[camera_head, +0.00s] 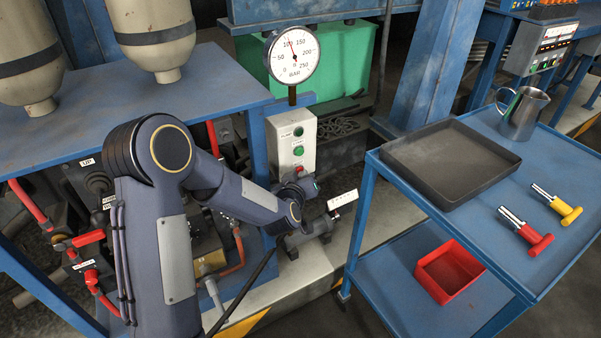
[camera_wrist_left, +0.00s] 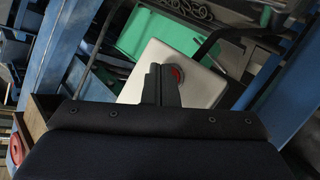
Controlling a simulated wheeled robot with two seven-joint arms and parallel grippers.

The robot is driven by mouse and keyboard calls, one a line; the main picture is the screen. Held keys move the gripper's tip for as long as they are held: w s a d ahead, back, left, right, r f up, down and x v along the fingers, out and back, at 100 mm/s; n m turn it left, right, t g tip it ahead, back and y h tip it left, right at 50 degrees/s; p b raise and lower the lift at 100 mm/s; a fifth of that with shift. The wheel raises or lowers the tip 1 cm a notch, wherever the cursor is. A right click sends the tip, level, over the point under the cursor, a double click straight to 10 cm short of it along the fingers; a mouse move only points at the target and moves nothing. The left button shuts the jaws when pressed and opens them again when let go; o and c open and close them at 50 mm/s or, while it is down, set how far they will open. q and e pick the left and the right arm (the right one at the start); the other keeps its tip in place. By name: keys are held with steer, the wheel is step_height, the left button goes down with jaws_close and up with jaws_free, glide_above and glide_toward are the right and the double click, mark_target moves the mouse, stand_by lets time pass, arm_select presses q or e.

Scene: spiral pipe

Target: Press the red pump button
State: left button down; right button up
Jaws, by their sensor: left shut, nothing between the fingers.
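The pump control box (camera_head: 283,148) is a pale upright panel below the round gauge. It has two green buttons, and the red pump button (camera_head: 299,168) sits low on it, partly hidden behind my left gripper (camera_head: 300,180). In the left wrist view the red button (camera_wrist_left: 178,74) shows on the pale panel face, just right of my shut, empty fingertips (camera_wrist_left: 162,70). The fingertips overlap the button's edge in this view. I cannot tell whether they touch it. My right gripper is in neither view.
A pressure gauge (camera_head: 292,55) stands above the box. A grey valve with a white tag (camera_head: 342,199) is below right of my gripper. A blue cart (camera_head: 574,130) at right carries a dark tray (camera_head: 490,147), a metal jug (camera_head: 523,115) and red and yellow handled tools.

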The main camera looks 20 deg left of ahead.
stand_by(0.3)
arm_select(q)
steer(key=shift+s+d, duration=0.55)
steer(key=s+d, duration=0.1)
steer(key=d, duration=0.1)
steer(key=s+d+b, duration=0.1)
steer(key=s, duration=0.1)
steer(key=shift+s+d, duration=0.15)
steer(key=shift+d, duration=0.2)
stand_by(0.7)
